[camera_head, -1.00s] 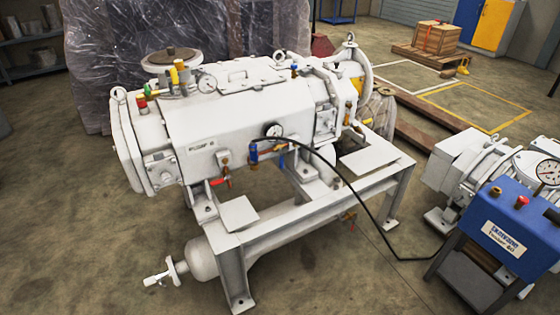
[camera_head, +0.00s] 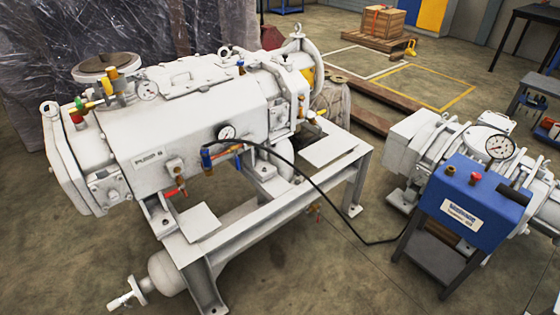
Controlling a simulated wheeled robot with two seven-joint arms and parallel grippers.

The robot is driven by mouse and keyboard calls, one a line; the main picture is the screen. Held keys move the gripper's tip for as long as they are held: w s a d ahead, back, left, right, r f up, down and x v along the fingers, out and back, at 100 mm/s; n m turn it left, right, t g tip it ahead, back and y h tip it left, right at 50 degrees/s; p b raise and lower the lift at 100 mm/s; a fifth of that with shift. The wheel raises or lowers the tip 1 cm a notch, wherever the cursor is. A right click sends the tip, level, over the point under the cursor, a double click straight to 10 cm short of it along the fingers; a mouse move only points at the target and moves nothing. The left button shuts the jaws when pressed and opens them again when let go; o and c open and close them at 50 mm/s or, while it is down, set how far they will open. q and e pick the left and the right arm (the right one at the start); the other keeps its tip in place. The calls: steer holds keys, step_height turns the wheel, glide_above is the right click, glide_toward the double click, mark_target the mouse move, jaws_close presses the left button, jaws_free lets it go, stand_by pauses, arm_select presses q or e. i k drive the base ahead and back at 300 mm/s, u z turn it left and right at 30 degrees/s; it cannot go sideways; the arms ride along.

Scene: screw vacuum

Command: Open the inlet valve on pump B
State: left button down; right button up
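A large white pump (camera_head: 195,115) stands on a white steel frame (camera_head: 250,225). Its front label reads "PUMP" and a letter that looks like B. A red valve handle (camera_head: 173,192) sits low on its front side. Right of it is a blue valve (camera_head: 207,157) under a round gauge (camera_head: 227,133), with a black hose (camera_head: 320,190) running off to the right. Which valve is the inlet valve I cannot tell. Neither of my grippers shows.
A second white machine with a blue control box (camera_head: 470,200) and gauge (camera_head: 499,147) stands at the right. The black hose crosses the floor gap between the machines. A wooden crate (camera_head: 385,22) on a pallet is at the back. Open floor (camera_head: 350,280) lies in front.

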mark_target(234, 152)
steer(key=z, duration=0.65)
steer(key=i, duration=1.1)
steer(key=u, duration=0.35)
